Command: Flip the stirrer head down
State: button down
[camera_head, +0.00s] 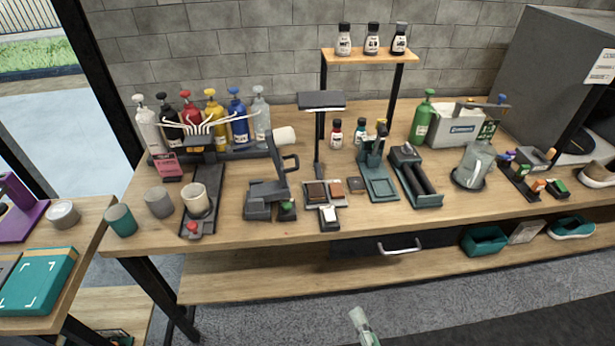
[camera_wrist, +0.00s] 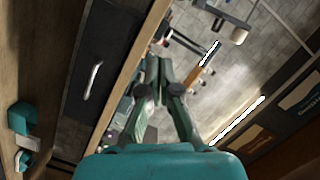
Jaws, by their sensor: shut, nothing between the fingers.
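What looks like the stirrer is a dark grey machine (camera_head: 266,190) with a green button, left of the middle of the bench in the head view. Its head (camera_head: 278,158) is tilted up and back, with a looped handle (camera_head: 291,161) on its right side. My gripper (camera_head: 358,316) shows at the bottom of the head view, in front of the bench and well apart from the stirrer. In the wrist view my gripper (camera_wrist: 158,68) has its fingers together and holds nothing. I cannot make out the stirrer in the wrist view.
The wooden bench (camera_head: 232,231) has a drawer with a metal handle (camera_head: 399,250) at its front. A cup stand (camera_head: 196,202) is left of the stirrer; a small screen post (camera_head: 320,101) stands to its right. Several pump bottles (camera_head: 213,117) stand behind. The floor before the bench is clear.

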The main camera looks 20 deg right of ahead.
jog(key=w+d+r+m, duration=0.1)
jog(key=w+r+m, duration=0.2)
jog(key=w, duration=0.4)
jog(key=w+d+r+m+t, duration=0.1)
jog(key=w+d+r+m, duration=0.1)
jog(key=w, duration=0.6)
jog(key=w+d+r+m+t, duration=0.1)
jog(key=w+r+m, duration=0.4)
jog(key=w+r, duration=0.1)
jog(key=shift+w+d+r+y, duration=0.15)
jog(key=shift+w+d+y, duration=0.25)
jog(key=shift+w, duration=0.35)
jog(key=shift+w, duration=0.1)
jog(key=w+a+r, duration=0.1)
jog(key=w, duration=0.4)
jog(key=w+a+r, duration=0.1)
jog(key=w+a, duration=0.1)
jog(key=w, duration=0.3)
jog(key=shift+w+a+r, duration=0.25)
jog(key=shift+w+r, duration=0.05)
jog(key=shift+r, duration=0.05)
